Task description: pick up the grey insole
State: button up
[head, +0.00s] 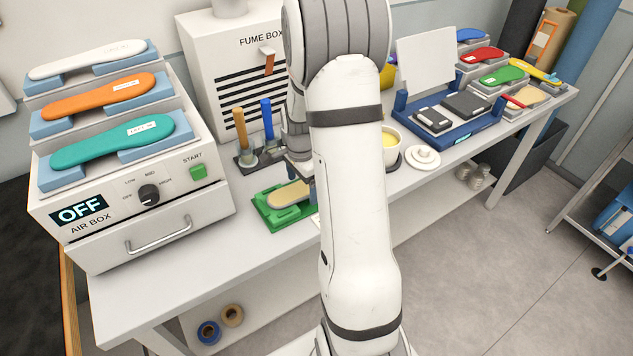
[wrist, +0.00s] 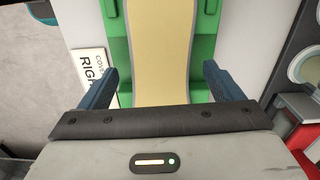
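An insole with a tan face and thin grey edges (wrist: 158,50) lies in a green holder (wrist: 203,48). In the head view the same tan insole (head: 291,194) shows in the green holder (head: 272,214) on the bench, partly hidden by my arm. No wholly grey insole is clear to me. My gripper (wrist: 160,80) is open, its two dark blue fingers apart on either side of the insole and holder. Nothing is between them in a grip. In the head view my gripper (head: 301,172) is mostly hidden behind my arm.
The air box (head: 90,228) with white, orange and teal insoles stands at left. The fume box (head: 225,70) and a tool stand (head: 247,160) are behind. A blue tray (head: 455,133), white lid (head: 422,158) and coloured insoles are at right. A label card (wrist: 92,68) lies beside the holder.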

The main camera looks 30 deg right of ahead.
jog(key=c, duration=1)
